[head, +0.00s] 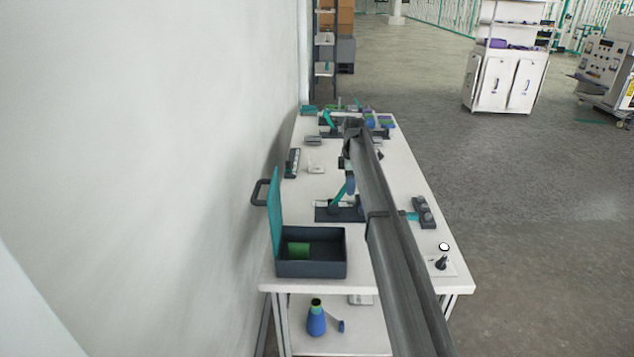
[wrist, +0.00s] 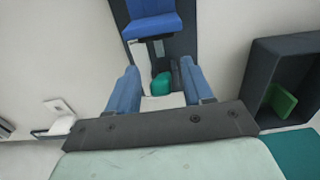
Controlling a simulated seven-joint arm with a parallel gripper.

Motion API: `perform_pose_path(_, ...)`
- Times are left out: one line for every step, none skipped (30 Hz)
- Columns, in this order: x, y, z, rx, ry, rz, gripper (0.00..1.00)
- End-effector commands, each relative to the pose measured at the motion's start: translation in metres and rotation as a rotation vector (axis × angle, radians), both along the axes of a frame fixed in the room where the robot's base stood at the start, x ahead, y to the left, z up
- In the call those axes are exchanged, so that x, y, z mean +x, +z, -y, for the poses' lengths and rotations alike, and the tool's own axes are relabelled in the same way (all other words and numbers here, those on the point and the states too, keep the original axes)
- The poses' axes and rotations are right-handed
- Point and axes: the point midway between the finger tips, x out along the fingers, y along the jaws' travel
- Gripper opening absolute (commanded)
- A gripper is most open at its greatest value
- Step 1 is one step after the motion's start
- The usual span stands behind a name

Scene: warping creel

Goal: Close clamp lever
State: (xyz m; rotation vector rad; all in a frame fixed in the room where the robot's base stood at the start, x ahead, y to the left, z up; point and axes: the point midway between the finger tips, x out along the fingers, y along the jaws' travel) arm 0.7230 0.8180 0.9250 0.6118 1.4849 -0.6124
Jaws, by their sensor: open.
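The clamp stands mid-table in the head view, with a dark base (head: 326,214) and a teal lever (head: 339,197) that stands up at a slant. My gripper (head: 350,184) is at the lever's upper end, partly hidden by my arm. In the wrist view my gripper (wrist: 160,88) is open, with one blue finger on each side. A teal end (wrist: 161,84), seemingly of the lever, shows between the fingers. Contact cannot be told. Beyond it, a blue block (wrist: 153,25) lies over a dark plate.
A dark box (head: 311,269) with a raised teal lid (head: 275,215) and a green item (head: 298,249) inside stands at the near left. A black-knobbed joystick (head: 441,262) and a dark fixture (head: 424,212) line the right edge. More fixtures stand at the far end.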

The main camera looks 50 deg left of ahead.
Motion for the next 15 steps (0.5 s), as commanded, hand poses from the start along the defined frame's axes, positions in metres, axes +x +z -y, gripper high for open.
perform_pose_path(0.001, 0.002, 0.000, 0.001, -0.001, 0.001, 0.51)
perform_pose_path(0.001, 0.004, 0.000, 0.000, -0.001, 0.001, 0.51)
perform_pose_path(0.001, 0.006, 0.001, 0.000, -0.001, 0.001, 0.51)
perform_pose_path(0.001, 0.009, 0.001, 0.000, -0.001, 0.001, 0.51)
perform_pose_path(0.001, 0.011, 0.001, 0.000, -0.002, 0.001, 0.51)
perform_pose_path(0.001, 0.015, 0.001, 0.000, -0.002, 0.001, 0.51)
perform_pose_path(0.002, 0.017, 0.001, 0.000, -0.002, 0.001, 0.51)
perform_pose_path(0.002, 0.020, 0.001, 0.000, -0.002, 0.001, 0.51)
perform_pose_path(0.002, 0.024, 0.001, 0.000, -0.002, 0.001, 0.51)
perform_pose_path(0.002, 0.027, 0.001, 0.001, -0.002, 0.002, 0.51)
perform_pose_path(0.002, 0.030, 0.001, 0.001, -0.002, 0.002, 0.51)
perform_pose_path(0.002, 0.034, 0.001, 0.001, -0.002, 0.002, 0.51)
perform_pose_path(0.002, 0.037, 0.001, 0.001, -0.002, 0.002, 0.51)
perform_pose_path(0.002, 0.040, 0.001, 0.001, -0.002, 0.002, 0.51)
perform_pose_path(0.002, 0.044, 0.001, 0.000, -0.002, 0.003, 0.51)
